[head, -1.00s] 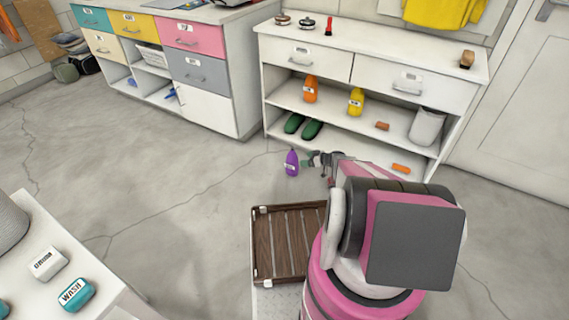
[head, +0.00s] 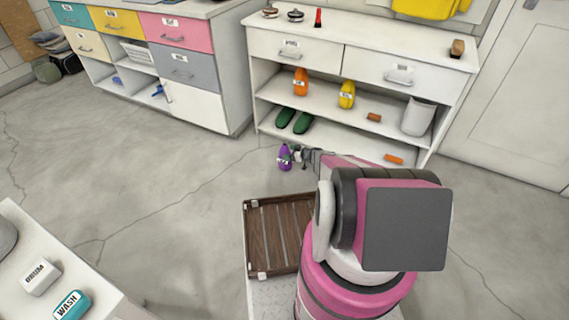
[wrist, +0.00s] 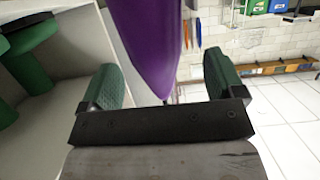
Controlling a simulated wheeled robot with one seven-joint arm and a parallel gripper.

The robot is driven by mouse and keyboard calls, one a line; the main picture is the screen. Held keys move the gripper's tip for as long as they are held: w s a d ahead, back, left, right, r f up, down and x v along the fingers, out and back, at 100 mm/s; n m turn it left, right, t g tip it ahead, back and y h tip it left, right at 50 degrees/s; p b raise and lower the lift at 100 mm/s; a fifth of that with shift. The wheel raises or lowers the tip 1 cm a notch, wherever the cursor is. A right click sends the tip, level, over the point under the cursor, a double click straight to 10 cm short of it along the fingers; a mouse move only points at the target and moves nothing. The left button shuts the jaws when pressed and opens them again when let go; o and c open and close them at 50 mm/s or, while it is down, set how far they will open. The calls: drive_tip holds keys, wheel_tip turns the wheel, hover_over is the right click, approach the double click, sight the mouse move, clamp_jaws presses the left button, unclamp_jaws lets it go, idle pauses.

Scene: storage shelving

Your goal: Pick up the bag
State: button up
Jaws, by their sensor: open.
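Gaps show between the item and both fingers. No clear bag is seen near my gripper. Dark bundles (head: 68,62) at the far left may be bags; I cannot tell.
A slatted wooden tray (head: 250,240) is beside my arm. A white table (head: 95,275) is at lower left. The floor at left is clear.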

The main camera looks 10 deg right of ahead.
drive_tip(key=x, duration=0.3)
drive_tip(key=shift+w+a+f, duration=0.1)
drive_tip(key=shift+a, duration=0.15)
drive_tip(key=c, duration=1.6)
drive_tip(key=shift+c, duration=0.2)
